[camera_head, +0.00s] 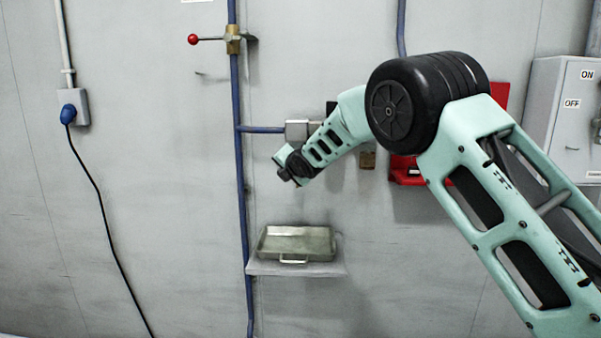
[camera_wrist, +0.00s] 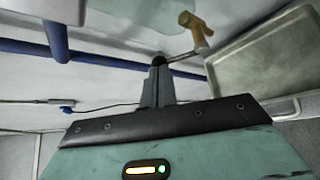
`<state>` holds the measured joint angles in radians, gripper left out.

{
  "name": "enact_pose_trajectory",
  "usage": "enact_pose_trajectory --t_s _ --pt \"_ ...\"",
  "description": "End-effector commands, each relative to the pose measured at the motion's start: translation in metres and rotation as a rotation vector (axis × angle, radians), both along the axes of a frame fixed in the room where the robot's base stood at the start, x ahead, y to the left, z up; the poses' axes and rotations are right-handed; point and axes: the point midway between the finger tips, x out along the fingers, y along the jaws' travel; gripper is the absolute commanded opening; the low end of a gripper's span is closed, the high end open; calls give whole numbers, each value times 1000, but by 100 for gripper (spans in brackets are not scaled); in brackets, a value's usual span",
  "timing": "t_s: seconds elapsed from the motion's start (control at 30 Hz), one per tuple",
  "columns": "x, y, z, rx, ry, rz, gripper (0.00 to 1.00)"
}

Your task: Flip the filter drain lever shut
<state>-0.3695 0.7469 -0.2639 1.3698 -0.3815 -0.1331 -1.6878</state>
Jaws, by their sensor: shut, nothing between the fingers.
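The filter drain in the wrist view shows as a small brass fitting (camera_wrist: 191,24) with a thin metal lever (camera_wrist: 186,56) running from it down-left. The lever's far end meets the dark tips of my gripper (camera_wrist: 158,62); I cannot tell whether they touch. My gripper's fingers are together, with nothing held between them. In the head view my gripper (camera_head: 286,171) is near the wall, below a grey block (camera_head: 298,130) on the blue side pipe. My arm hides much of the filter there, and I cannot make out the drain lever.
A metal tray (camera_head: 297,243) sits on a small wall shelf (camera_head: 262,268) below my gripper; the tray also shows in the wrist view (camera_wrist: 262,72). A vertical blue pipe (camera_head: 238,100) carries a brass valve (camera_head: 233,40) with a red-knobbed lever (camera_head: 193,39). A grey cabinet (camera_head: 566,100) stands right.

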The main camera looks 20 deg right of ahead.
Motion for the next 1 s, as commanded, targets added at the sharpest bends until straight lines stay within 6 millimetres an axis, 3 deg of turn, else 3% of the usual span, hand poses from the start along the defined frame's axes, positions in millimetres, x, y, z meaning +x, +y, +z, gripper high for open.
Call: enact_pose_trajectory --t_s 0.37,1.0 --pt "4 12 -10 -306 100 0 0" --pt "-1 -2 -17 -293 97 1 0"
